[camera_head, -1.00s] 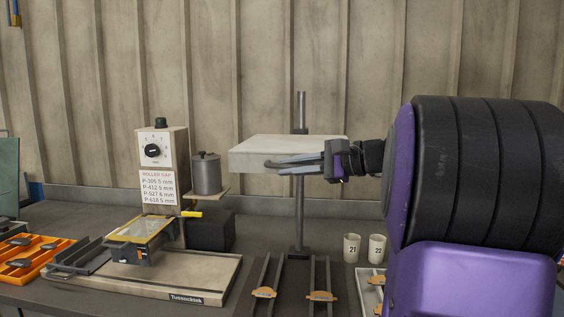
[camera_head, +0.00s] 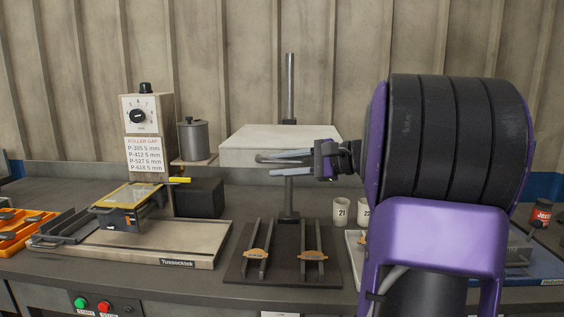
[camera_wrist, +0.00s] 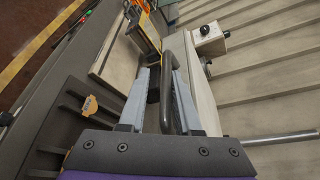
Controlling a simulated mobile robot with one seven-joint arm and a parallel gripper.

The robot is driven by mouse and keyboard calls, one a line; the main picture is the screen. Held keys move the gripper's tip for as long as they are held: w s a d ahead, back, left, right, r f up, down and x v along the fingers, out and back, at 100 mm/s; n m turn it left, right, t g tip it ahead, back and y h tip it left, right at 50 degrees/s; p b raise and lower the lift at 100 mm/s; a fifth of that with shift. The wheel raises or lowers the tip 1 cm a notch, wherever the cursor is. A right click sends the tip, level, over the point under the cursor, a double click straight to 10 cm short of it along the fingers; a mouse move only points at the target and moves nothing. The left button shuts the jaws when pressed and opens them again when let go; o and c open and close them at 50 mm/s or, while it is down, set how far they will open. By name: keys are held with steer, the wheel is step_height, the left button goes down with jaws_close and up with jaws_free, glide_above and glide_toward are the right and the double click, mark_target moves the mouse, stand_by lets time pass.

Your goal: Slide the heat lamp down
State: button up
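The heat lamp (camera_head: 281,134) is a flat whitish box on an upright grey post (camera_head: 290,88), held around the post's middle. A dark loop handle (camera_wrist: 169,95) sticks out from its side. My gripper (camera_head: 265,165) is open at the handle, below the lamp's top face. In the wrist view my gripper (camera_wrist: 163,76) has its fingers spread on both sides of the handle's outer bar, with a gap clearly seen on the left finger's side. The lamp's body shows as a pale slab (camera_wrist: 203,95) there.
Below the lamp lies a dark plate (camera_head: 232,272) with rails and orange-brown brake shoes (camera_head: 313,255). A roller machine (camera_head: 150,130) with a metal pot (camera_head: 193,141) stands to the left. Cups, one marked 21 (camera_head: 341,212), stand right of the post.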

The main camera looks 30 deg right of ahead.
steer(key=shift+o, duration=0.8)
steer(key=shift+r, duration=0.1)
steer(key=shift+d, duration=0.1)
steer(key=p+v, duration=0.2)
steer(key=v, duration=1.5)
steer(key=shift+s, duration=0.15)
